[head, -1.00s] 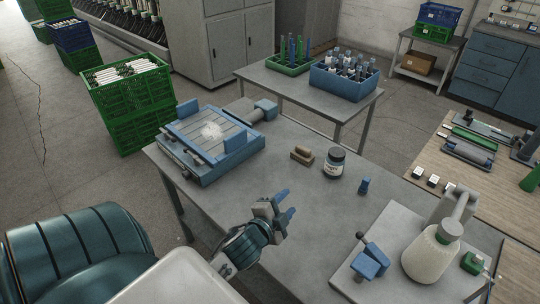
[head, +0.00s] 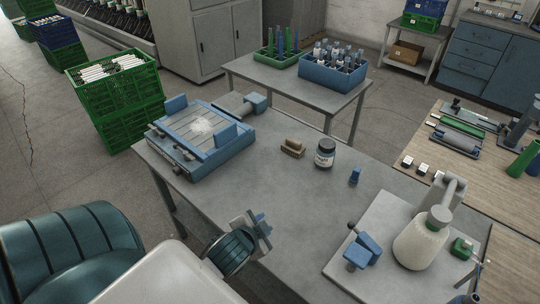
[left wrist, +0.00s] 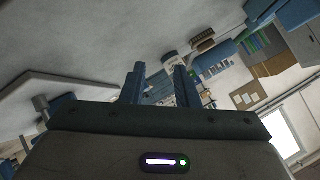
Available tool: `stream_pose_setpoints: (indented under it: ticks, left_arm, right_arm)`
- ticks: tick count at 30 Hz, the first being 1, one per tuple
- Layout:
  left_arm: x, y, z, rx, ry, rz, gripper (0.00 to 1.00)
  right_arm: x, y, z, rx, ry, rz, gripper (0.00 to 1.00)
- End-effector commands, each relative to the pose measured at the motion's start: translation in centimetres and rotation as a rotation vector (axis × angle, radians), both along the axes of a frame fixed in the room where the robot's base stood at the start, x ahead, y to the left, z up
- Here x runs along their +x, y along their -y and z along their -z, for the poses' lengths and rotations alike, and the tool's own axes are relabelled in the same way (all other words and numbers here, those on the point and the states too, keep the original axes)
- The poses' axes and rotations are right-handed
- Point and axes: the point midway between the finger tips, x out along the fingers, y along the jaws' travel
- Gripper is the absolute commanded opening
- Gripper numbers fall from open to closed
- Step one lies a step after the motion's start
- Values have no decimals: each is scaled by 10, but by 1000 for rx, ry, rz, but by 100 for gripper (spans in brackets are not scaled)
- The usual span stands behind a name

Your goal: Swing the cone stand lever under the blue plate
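A cream yarn cone (head: 420,243) stands upright on a pale board (head: 385,290) at the lower right of the bench in the head view. A grey bent arm (head: 453,192) rises behind it. A blue block-shaped fixture with a flat blue top (head: 369,246) sits on the board left of the cone. A short lever with a dark knob (head: 351,226) stands out from it. My left gripper (head: 265,226) is above the bench's front edge, left of the board and apart from it. Its two blue fingers are apart and empty in the left wrist view (left wrist: 157,82). My right gripper is not in view.
A blue slatted frame (head: 205,135) stands at the bench's far left. A small green fixture (head: 462,248) is right of the cone. Bare bench lies between gripper and board.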

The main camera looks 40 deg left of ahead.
Motion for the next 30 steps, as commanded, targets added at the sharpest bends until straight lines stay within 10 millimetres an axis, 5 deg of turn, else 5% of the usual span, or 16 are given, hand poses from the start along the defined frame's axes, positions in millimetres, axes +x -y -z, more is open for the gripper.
stream_pose_setpoints:
  ticks: [4,8,14,21,30]
  left_arm:
    - [1,0,0,2,3,0,0]
    - [12,-6,-5,38,67,9,0]
    - [57,-18,-34,205,366,120,0]
    - [89,13,-58,403,698,483,0]
    - [73,65,-11,507,794,1113,0]
  right_arm:
    - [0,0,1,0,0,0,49]
    - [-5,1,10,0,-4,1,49]
    - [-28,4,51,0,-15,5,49]
    - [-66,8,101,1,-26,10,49]
    - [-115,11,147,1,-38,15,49]
